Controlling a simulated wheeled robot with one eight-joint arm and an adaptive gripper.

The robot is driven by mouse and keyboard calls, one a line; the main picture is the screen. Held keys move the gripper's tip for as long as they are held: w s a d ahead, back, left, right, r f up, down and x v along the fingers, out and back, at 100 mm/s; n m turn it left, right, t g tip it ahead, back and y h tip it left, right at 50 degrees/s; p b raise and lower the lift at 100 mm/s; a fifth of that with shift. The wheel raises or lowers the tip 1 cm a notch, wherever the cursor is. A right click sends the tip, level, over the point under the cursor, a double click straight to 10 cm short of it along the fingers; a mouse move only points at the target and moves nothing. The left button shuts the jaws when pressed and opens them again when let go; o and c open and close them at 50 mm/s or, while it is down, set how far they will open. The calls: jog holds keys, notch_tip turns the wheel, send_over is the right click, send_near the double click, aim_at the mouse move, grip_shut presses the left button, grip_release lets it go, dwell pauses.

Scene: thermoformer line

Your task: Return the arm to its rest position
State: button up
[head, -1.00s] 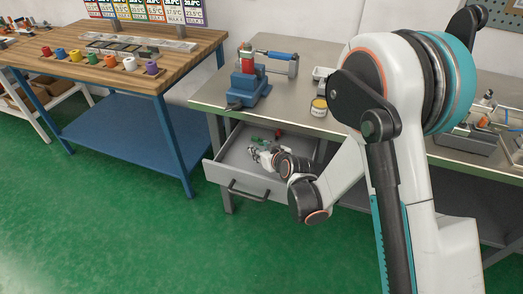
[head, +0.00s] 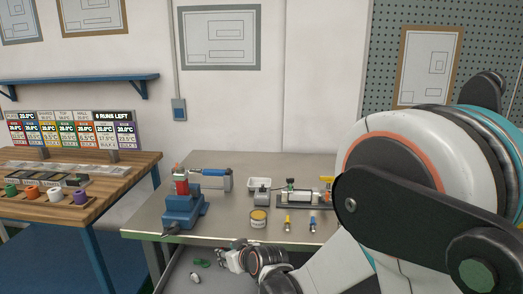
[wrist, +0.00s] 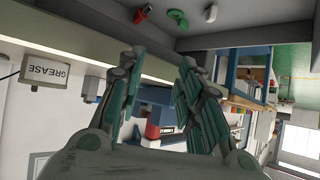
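My gripper (head: 230,259) is low in the head view, over the drawer (head: 178,283) under the grey metal bench. In the wrist view my gripper (wrist: 158,72) has its two fingers spread, with nothing between them. A green piece (head: 203,263) and a small pale piece (head: 195,277) lie in the drawer, left of the gripper. The wrist view, which looks upside down, shows a red piece (wrist: 143,14), the green piece (wrist: 178,18) and the pale piece (wrist: 211,12) at its top edge. My arm is bent, with its large elbow joint at the right of the head view.
The bench top (head: 150,219) is above and behind the gripper. A wooden table (head: 122,170) with coloured spools is at the left.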

jog(key=s+d+r+m+h, duration=0.1)
jog(key=s+d+r, duration=0.45)
jog(key=d, duration=0.25)
jog(key=s+d+r+m+g+h, duration=0.1)
jog(key=s+d+r+m+h, duration=0.1)
jog(key=s+d+r, duration=0.35)
jog(key=s+d+r+m+h, duration=0.1)
jog(key=s+d+r, duration=0.2)
jog(key=s+d, duration=0.45)
jog(key=s+d+f+m+g+h, duration=0.1)
jog(key=s+d+m+h, duration=0.1)
jog(key=s+d, duration=0.7)
jog(key=shift+s+m, duration=0.3)
jog(key=shift+s, duration=0.05)
